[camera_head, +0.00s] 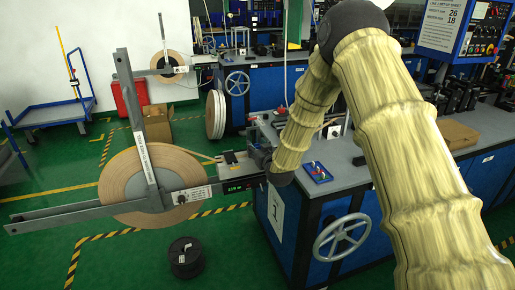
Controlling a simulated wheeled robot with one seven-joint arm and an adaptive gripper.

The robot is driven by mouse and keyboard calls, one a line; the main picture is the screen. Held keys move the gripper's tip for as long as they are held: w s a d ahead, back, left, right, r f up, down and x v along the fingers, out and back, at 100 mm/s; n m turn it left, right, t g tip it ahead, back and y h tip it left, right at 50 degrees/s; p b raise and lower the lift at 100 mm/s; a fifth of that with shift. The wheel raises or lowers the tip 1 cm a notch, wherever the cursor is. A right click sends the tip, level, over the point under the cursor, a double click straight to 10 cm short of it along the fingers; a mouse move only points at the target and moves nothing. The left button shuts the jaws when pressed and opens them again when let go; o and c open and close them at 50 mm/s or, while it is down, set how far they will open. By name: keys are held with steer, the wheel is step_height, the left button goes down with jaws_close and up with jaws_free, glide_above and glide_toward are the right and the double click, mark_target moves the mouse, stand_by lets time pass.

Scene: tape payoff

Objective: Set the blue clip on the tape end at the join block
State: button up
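A large reel of tan tape (122,186) hangs on a grey payoff frame at the left. A pale strip of tape (196,153) runs from it toward a small grey block (240,168), likely the join block, at the near left corner of the blue bench. My gripper (257,155) is small and dark beside the right side of this block. My arm's wrist hides part of it, and I cannot tell whether its fingers are open or hold anything.
The grey benchtop (345,185) is clear around the blue tray. A handwheel (342,236) sticks out from the bench front. A black spool (186,257) stands on the green floor. A cardboard box (158,125) and a second payoff reel (167,67) are farther back.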

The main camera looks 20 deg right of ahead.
stand_by(0.3)
steer(key=s+r, duration=0.1)
steer(key=s, duration=1)
steer(key=shift+s+d+r, duration=0.25)
steer(key=shift+s+r, duration=0.15)
steer(key=s+a+f+g, duration=0.2)
steer(key=s+f+g, duration=0.2)
steer(key=s+f, duration=0.85)
steer(key=s+a+f+g, duration=0.1)
steer(key=s+f+g, duration=0.3)
steer(key=s+f, duration=0.85)
steer(key=s+a+f+g, duration=0.1)
steer(key=s+f+g, duration=0.3)
steer(key=s, duration=0.9)
steer(key=s+a+f+g, duration=0.1)
steer(key=s+f+g, duration=0.3)
steer(key=s+f, duration=0.4)
steer(key=s, duration=0.5)
steer(key=shift+s+f+m, duration=0.2)
steer(key=shift+m, duration=0.2)
